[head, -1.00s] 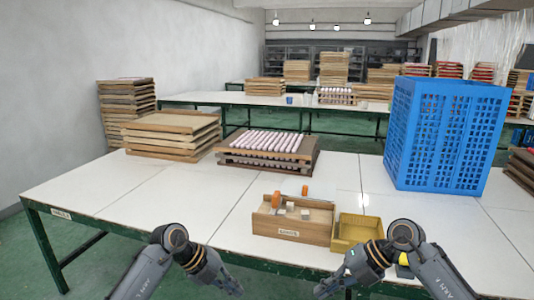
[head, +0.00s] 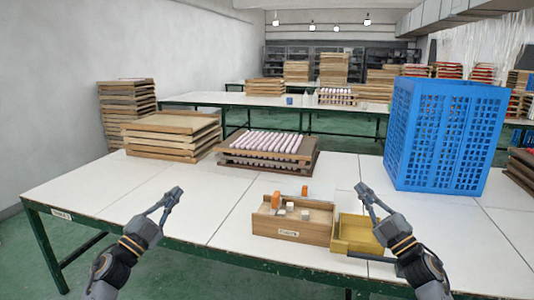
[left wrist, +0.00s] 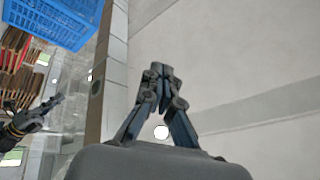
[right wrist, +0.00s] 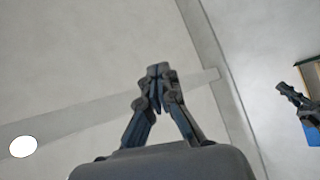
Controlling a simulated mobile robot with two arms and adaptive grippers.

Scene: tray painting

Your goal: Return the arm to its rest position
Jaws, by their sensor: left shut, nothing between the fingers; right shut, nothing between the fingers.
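My left gripper (head: 172,196) is raised above the front left part of the white table, pointing up, with its fingers closed and empty. In the left wrist view its fingertips (left wrist: 157,72) meet against the wall and ceiling. My right gripper (head: 364,188) is raised over the yellow bin, also shut and empty. In the right wrist view its fingertips (right wrist: 158,70) meet, with bare ceiling behind. Neither gripper touches anything that I can see.
A wooden box (head: 290,232) with orange-handled and pale items stands by the yellow bin (head: 352,240), which my right gripper partly covers. A blue crate (head: 445,135) stands at right. A stack of trays (head: 268,162) with pink-white rods and empty wooden trays (head: 170,135) lie behind. The left front is clear.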

